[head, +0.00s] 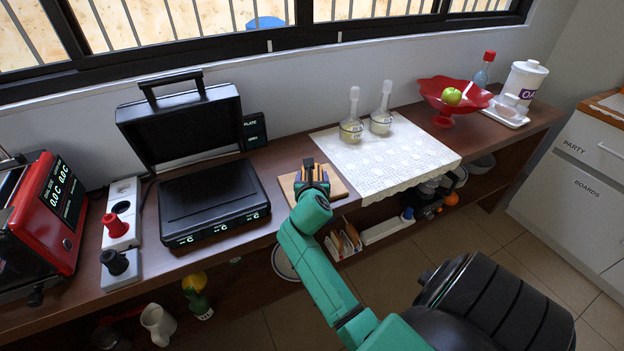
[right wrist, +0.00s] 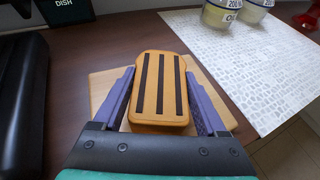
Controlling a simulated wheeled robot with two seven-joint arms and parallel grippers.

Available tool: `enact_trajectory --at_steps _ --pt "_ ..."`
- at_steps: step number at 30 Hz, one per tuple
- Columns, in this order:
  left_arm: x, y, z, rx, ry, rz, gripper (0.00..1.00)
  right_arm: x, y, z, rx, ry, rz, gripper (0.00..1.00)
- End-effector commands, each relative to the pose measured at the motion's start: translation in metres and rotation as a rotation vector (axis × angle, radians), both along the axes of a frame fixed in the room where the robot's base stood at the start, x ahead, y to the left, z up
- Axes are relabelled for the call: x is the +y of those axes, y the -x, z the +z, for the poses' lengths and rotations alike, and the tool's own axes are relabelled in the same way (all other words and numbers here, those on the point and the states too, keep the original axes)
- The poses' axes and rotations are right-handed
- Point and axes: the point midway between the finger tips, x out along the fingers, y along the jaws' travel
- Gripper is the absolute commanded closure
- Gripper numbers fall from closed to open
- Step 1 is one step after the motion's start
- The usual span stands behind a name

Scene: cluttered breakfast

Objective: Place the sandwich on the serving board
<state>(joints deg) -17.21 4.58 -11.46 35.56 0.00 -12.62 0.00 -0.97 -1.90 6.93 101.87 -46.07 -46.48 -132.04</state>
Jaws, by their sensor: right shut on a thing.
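The sandwich (right wrist: 158,92), a toasted bread shape with dark grill stripes, sits between the purple fingers of my right gripper (right wrist: 160,76). The gripper is shut on its sides. The serving board (right wrist: 103,88), a light wooden rectangle, lies directly under the sandwich; whether the two touch, I cannot tell. In the head view the board (head: 338,188) lies on the counter between the grill and the white cloth, and my right gripper (head: 312,178) is over it, hiding part of it. My left gripper is not in view.
The open black grill (head: 215,200) stands left of the board. A white lace cloth (head: 400,165) with two glass bottles (head: 351,130) lies to the right. A red fruit bowl (head: 440,92) stands further right. A red appliance (head: 40,215) is at far left.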

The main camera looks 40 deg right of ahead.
Motion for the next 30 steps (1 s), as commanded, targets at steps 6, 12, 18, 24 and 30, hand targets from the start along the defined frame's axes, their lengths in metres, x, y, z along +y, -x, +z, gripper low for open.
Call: enact_trajectory --at_steps 6,12,18,24,30 --pt "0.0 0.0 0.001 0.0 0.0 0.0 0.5 0.0 0.0 0.001 -0.001 0.001 0.0 0.83" --pt "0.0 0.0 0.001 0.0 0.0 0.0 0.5 0.0 0.0 -0.001 -0.001 -0.001 0.0 0.0" --pt "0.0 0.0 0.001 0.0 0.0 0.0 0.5 0.0 0.0 0.001 -0.001 0.0 0.0 0.0" --pt "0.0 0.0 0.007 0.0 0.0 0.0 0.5 0.015 0.017 0.012 0.001 0.0 0.0 0.0" --pt "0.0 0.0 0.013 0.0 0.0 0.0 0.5 0.043 0.05 0.03 0.001 0.0 0.001 0.0"
